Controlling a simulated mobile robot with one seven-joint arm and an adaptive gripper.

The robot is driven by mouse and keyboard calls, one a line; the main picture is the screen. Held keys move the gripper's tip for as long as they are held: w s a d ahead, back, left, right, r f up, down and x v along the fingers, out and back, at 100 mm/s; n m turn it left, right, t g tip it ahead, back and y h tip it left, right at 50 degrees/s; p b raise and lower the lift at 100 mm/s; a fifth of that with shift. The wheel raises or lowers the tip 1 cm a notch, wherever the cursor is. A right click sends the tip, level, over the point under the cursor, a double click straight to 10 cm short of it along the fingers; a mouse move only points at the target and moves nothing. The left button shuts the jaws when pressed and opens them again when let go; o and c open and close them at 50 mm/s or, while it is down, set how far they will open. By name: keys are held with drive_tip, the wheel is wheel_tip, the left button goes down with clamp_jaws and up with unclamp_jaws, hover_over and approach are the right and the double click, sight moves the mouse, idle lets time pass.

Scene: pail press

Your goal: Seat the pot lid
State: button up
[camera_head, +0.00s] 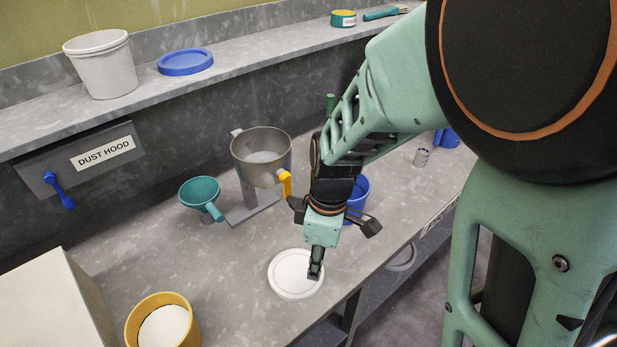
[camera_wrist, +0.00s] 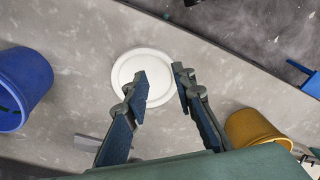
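A white round lid (camera_head: 293,276) lies flat on the grey bench near its front edge. It also shows in the wrist view (camera_wrist: 152,62), beyond my fingertips. My gripper (camera_head: 316,270) points down over the right part of the lid. In the wrist view my two fingers (camera_wrist: 160,76) are apart with nothing held between them, and the lid shows in the gap. A gap to the lid seems to remain, but its height is hard to tell. A yellow tub (camera_head: 135,322) with white contents stands at the front left; it also shows in the wrist view (camera_wrist: 244,124).
A grey metal vessel (camera_head: 243,160) with a yellow tap stands behind, beside a teal funnel (camera_head: 200,191). A blue pail (camera_head: 357,192) is partly hidden behind my wrist. A white bucket (camera_head: 104,70) and a blue lid (camera_head: 186,62) are on the shelf. A pale box (camera_head: 45,305) stands at left.

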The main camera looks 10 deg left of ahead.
sight(295, 295)
drive_tip(key=a+f+b, duration=0.1)
drive_tip(key=f+b, duration=0.1)
drive_tip(key=f, duration=0.1)
drive_tip(key=s+a+f+n+b, duration=0.1)
drive_tip(key=a+f+b, duration=0.1)
drive_tip(key=f, duration=0.1)
drive_tip(key=s+a+f+n+b, duration=0.1)
drive_tip(key=f, duration=0.3)
drive_tip(key=shift+a+h+b, duration=0.2)
drive_tip(key=shift+h+b, duration=0.2)
drive_tip(key=shift+w+f, duration=0.1)
drive_tip(key=shift+f, duration=0.1)
drive_tip(key=shift+c, duration=0.3)
drive_tip(key=shift+r, duration=0.15)
clamp_jaws()
